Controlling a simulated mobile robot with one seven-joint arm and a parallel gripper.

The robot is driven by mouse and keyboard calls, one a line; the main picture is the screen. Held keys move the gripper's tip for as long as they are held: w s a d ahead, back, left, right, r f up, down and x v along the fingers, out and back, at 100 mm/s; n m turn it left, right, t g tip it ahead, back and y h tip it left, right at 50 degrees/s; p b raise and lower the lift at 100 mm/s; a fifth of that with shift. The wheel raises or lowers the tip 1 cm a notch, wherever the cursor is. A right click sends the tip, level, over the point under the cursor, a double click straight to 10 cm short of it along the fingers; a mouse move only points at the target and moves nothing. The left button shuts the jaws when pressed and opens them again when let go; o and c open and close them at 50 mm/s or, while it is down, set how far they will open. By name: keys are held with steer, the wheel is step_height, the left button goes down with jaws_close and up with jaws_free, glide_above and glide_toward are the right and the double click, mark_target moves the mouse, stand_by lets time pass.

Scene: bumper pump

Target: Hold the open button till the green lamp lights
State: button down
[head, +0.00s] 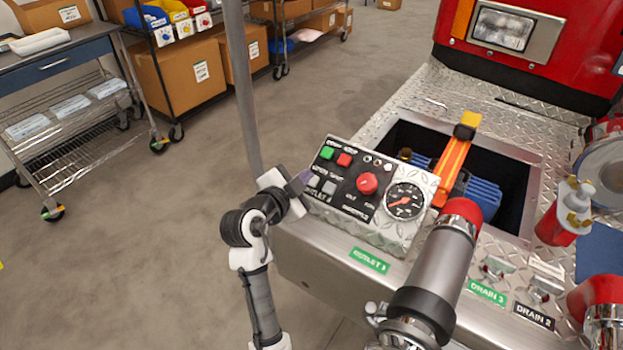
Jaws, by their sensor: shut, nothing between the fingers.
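A tilted control panel (372,195) stands on the bumper. It carries a green button (326,153), a red button (344,159) and two grey buttons, one on the left (314,181) and one on the right (329,187). Their small labels are too blurred to tell which is the open button. Several small lamps (377,163) sit at the panel's upper right; I see none clearly lit green. My gripper (303,183) is shut and empty at the panel's left edge, close to the left grey button. I cannot tell whether its tip touches that button.
A red knob (367,183) and a round gauge (404,200) are also on the panel. A hose fitting with a red end (462,212) stands in front of it. An orange strap (453,165) lies behind. A metal trolley (75,105) and open floor are at left.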

steer(key=shift+f, duration=0.1)
stand_by(0.7)
steer(key=shift+w+d+f+b, duration=0.15)
steer(key=shift+f+b, duration=0.15)
steer(key=shift+b, duration=0.25)
steer(key=shift+w+d+f+b, duration=0.15)
steer(key=shift+w+f+b, duration=0.05)
steer(key=shift+f+b, duration=0.3)
stand_by(0.5)
steer(key=shift+r, duration=0.1)
stand_by(2.7)
steer(key=shift+s+a+r+p, duration=0.15)
steer(key=shift+s+r, duration=0.05)
steer(key=shift+r, duration=0.2)
steer(key=shift+s+a+r+p, duration=0.15)
steer(key=shift+r, duration=0.25)
steer(key=r, duration=0.1)
steer(key=s+a+r+p, duration=0.1)
steer(key=r, duration=0.1)
steer(key=s+r+p, duration=0.1)
steer(key=shift+a+r, duration=0.15)
steer(key=shift+a, duration=0.15)
